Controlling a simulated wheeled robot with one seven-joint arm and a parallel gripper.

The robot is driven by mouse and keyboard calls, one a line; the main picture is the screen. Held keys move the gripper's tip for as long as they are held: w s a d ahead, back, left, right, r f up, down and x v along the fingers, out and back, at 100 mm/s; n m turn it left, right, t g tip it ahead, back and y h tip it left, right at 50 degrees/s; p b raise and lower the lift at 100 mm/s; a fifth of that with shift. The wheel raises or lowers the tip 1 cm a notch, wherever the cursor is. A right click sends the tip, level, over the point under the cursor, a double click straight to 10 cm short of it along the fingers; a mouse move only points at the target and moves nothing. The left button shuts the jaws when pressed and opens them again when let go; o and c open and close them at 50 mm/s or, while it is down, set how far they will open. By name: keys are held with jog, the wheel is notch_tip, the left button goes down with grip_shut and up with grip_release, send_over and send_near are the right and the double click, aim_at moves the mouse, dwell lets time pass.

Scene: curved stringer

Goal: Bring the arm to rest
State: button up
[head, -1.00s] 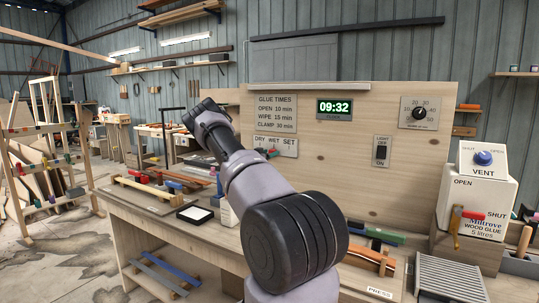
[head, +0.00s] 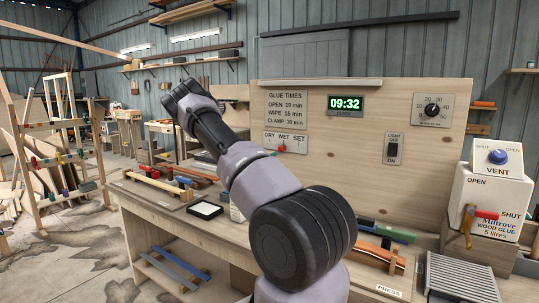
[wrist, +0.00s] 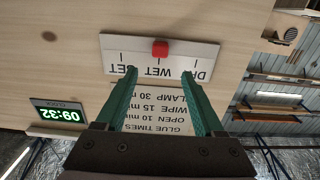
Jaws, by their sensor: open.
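My arm (head: 262,172) reaches up and left across the head view, in front of the wooden panel, its black upper joint (head: 182,98) raised over the bench. My gripper (wrist: 160,73) shows in the wrist view as two green fingers, apart with nothing held between them. The fingers point toward the DRY WET SET plate (wrist: 200,55), which appears upside down there. Its red knob (wrist: 160,48) stands by the WET mark, beyond the fingertips; contact cannot be told. In the head view the gripper is mostly hidden by my arm.
The panel (head: 350,190) also carries a glue-times sign (head: 286,108), a clock (head: 345,105), a dial (head: 432,110) and a light switch (head: 392,149). A glue container (head: 488,200) stands at the right. Clamps and wood strips lie on the bench (head: 150,205). Open floor lies left.

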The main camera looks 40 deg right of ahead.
dwell(0.4)
jog(key=s+a+r+n+t+y, duration=0.1)
jog(key=s+a+r+y, duration=0.5)
jog(key=a, duration=0.4)
jog(key=s+a+r+n+t+y, duration=0.1)
jog(key=s+a+r+y, duration=0.2)
jog(key=a+r+y, duration=0.5)
jog(key=s+a+r+n+t+y, duration=0.15)
jog(key=s+a+r, duration=0.4)
jog(key=a, duration=0.65)
jog(key=s+a+n+g+y, duration=0.1)
jog(key=s+a, duration=0.3)
jog(key=s, duration=0.5)
jog(key=s+a+r+n+g+y, duration=0.1)
jog(key=s+a, duration=0.3)
jog(key=s, duration=0.6)
jog(key=s+a+n+g+y, duration=0.1)
jog(key=s+a+n, duration=0.2)
jog(key=s, duration=0.6)
jog(key=shift+s+a+r+n, duration=0.15)
jog(key=shift+a+r+n, duration=0.15)
jog(key=shift+a, duration=0.8)
